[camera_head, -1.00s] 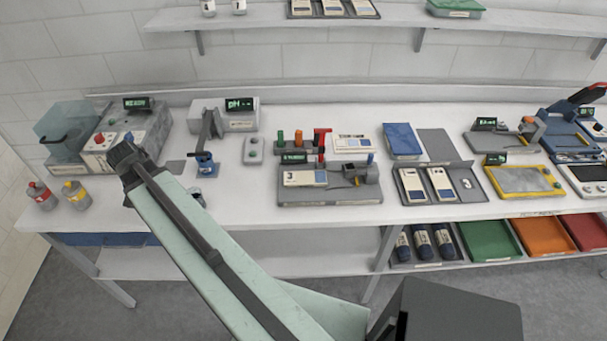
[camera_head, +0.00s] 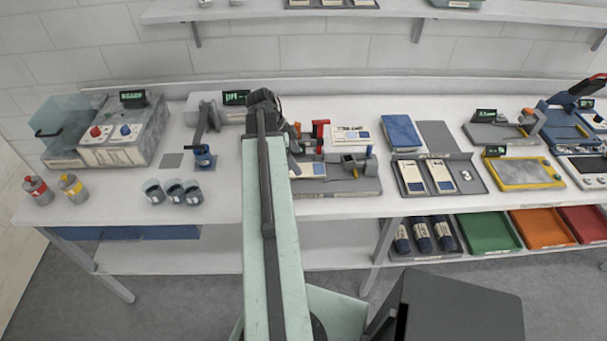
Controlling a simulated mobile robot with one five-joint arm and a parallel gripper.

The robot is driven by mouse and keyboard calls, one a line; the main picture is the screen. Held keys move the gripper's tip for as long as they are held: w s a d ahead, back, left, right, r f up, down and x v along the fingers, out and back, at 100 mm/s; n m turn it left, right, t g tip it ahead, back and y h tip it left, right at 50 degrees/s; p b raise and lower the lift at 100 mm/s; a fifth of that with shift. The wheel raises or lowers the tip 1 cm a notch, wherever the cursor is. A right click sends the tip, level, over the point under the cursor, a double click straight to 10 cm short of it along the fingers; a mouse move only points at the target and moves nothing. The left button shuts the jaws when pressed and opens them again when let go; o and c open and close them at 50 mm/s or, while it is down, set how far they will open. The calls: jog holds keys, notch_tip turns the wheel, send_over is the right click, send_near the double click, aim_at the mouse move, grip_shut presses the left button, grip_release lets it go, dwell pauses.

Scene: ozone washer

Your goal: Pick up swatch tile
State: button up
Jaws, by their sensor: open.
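Several cream tiles with dark blue marks are in view; I cannot tell which one is the swatch tile. Two tiles (camera_head: 412,178) lie side by side in a dark grey tray (camera_head: 466,168) right of centre. Another tile (camera_head: 310,170) lies on a grey fixture (camera_head: 345,187) near the bench's middle, partly behind my arm. My gripper (camera_head: 288,143) is at the far end of my pale green arm, over the left end of that fixture, left of the tray. It is small and dark, its fingers hard to make out, and I see nothing held in it.
Three small cups (camera_head: 172,191) stand left of my arm. A blue book-like block (camera_head: 401,133) lies behind the tray. A yellow-framed plate (camera_head: 525,173) lies to its right.

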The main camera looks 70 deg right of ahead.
aim_at(300, 166)
jog(key=b+x, duration=0.5)
jog(key=shift+w+d+f, duration=0.1)
jog(key=shift+w+f, duration=0.1)
jog(key=shift+w, duration=0.1)
jog(key=shift+s, duration=0.1)
jog(key=shift+r, duration=0.15)
jog(key=c, duration=1.6)
